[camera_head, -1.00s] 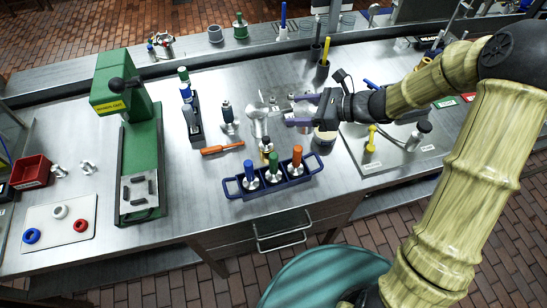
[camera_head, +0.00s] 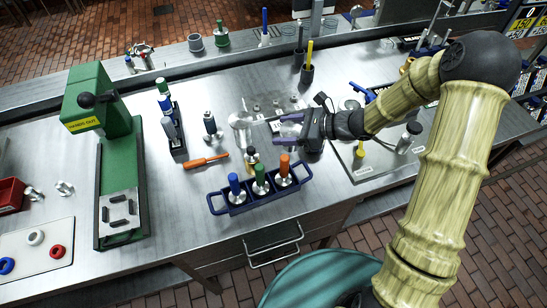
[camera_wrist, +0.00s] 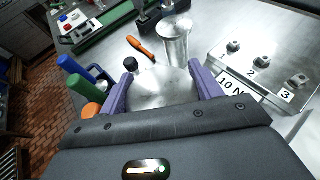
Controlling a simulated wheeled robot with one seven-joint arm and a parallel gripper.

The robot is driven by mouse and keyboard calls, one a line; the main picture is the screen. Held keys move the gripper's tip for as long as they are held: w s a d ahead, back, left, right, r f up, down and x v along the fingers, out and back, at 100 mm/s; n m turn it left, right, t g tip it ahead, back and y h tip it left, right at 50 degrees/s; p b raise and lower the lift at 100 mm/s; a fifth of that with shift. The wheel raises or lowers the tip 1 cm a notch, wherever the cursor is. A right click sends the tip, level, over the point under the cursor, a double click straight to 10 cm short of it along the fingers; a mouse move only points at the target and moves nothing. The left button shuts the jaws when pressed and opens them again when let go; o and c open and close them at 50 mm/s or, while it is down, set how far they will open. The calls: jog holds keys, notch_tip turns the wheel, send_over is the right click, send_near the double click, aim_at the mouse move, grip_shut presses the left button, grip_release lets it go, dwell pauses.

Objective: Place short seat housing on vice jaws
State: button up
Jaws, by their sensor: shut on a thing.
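My gripper (camera_head: 288,132) with purple fingers is shut on a round silver metal piece (camera_wrist: 160,88), seemingly the short seat housing. In the wrist view its pale flat top fills the space between the fingers. In the head view the piece (camera_head: 291,130) shows small between them. A tapered silver metal part (camera_head: 241,124) stands upright just left of the gripper; it also shows in the wrist view (camera_wrist: 175,40). The green press (camera_head: 104,140) at the left has a pale plate with black blocks (camera_head: 120,208) on its base. I cannot tell whether these are the vice jaws.
A blue rack (camera_head: 260,196) with blue, green and orange-handled tools stands in front of my gripper. An orange screwdriver (camera_head: 205,161) lies to the left. A numbered plate (camera_wrist: 250,65) with metal nuts lies behind. Bare bench lies between the press and the rack.

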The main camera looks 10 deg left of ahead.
aim_at(285, 148)
jog(key=shift+f, duration=1.75)
jog(key=shift+f, duration=0.1)
jog(key=shift+f+p, duration=0.5)
jog(key=shift+f, duration=1.5)
jog(key=shift+f, duration=0.2)
jog(key=o, duration=1.1)
jog(key=shift+o, duration=0.2)
jog(key=shift+r, duration=0.1)
